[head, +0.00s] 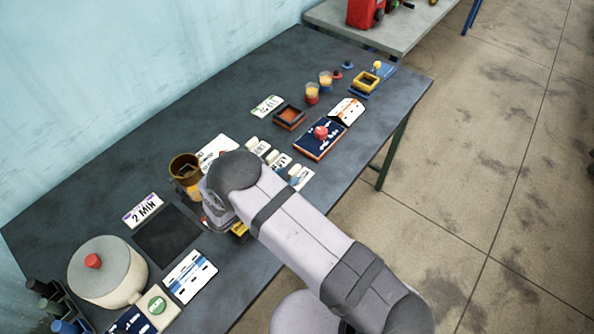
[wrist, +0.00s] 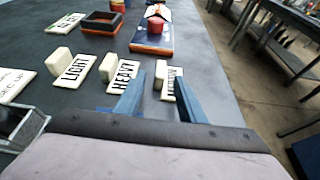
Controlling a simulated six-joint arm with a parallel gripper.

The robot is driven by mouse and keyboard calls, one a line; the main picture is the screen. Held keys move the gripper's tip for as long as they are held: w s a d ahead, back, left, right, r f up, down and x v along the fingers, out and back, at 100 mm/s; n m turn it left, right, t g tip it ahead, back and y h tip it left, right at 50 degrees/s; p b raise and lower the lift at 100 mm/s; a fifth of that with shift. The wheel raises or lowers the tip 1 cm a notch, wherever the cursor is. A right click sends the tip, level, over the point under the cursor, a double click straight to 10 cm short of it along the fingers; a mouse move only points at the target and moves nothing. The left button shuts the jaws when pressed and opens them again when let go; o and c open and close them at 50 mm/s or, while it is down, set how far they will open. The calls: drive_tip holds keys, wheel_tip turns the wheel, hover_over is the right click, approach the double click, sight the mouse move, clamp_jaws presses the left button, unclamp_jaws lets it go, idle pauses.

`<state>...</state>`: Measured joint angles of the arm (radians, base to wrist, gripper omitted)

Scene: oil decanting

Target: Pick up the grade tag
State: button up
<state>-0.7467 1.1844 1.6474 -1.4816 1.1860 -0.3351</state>
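Several white grade tags with raised pale blocks lie in a row on the dark table. In the wrist view I read LIGHT on one tag (wrist: 75,72) and HEAVY on the middle tag (wrist: 123,74). A third tag (wrist: 171,84) shows beyond my right finger; its word is hard to read. My gripper (wrist: 157,88) has two blue fingers spread apart, with nothing held between them. The fingers point toward the HEAVY and third tags.
A brown cup (head: 185,167) stands left of my wrist. A lidded pot (head: 107,270) is at the near left. Beyond the tags are an orange-rimmed tray (head: 289,117), a blue board with a red knob (head: 319,138) and small cups (head: 312,94).

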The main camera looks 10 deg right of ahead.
drive_tip(key=shift+w+d+f, duration=0.2)
drive_tip(key=shift+w+d, duration=0.1)
clamp_jaws()
drive_tip(key=shift+r, duration=0.2)
wheel_tip(320, 180, up, 10)
drive_tip(key=b, duration=0.3)
drive_tip(key=shift+f, duration=0.25)
